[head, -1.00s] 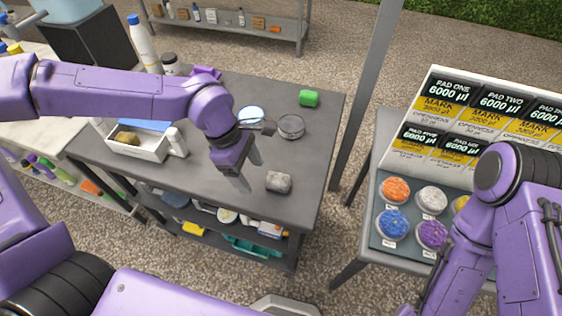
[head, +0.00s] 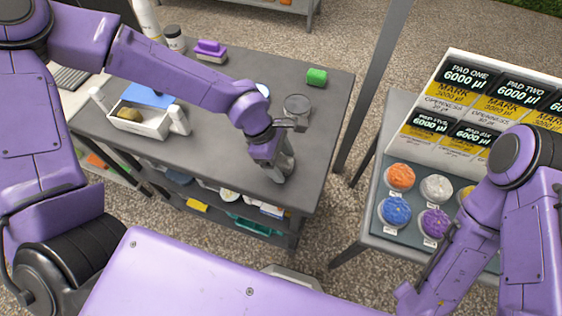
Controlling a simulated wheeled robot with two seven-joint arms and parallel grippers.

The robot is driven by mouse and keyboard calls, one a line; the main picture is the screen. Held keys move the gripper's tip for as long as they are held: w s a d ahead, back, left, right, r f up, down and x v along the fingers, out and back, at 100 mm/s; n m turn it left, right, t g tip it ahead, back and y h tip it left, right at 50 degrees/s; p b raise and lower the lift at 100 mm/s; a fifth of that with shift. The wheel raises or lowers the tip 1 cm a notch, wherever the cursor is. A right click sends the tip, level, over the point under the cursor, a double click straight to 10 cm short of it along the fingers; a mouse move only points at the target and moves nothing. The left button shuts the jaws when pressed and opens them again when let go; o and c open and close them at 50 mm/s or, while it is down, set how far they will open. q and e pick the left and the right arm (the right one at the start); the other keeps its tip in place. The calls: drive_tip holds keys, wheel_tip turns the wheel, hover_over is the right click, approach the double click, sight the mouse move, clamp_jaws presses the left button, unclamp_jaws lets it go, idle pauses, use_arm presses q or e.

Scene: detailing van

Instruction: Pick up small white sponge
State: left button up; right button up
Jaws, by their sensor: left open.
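The small white sponge (head: 288,161), a pale grey-white block, lies on the dark table (head: 225,150) near its front right part. My left gripper (head: 278,174) points down at it, open, with its fingers at the sponge and partly covering it. I cannot tell whether the fingers touch the sponge. My right arm shows at the right of the head view, but its gripper is out of view.
A white caddy (head: 150,124) and a purple brush (head: 210,49) are further left. Colored pads lie on the right-hand table (head: 371,228).

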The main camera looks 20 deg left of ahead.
use_arm(q)
drive_tip(key=shift+a, duration=0.1)
drive_tip(key=c, duration=1)
drive_tip(key=shift+c, duration=0.2)
drive_tip(key=shift+r, duration=0.1)
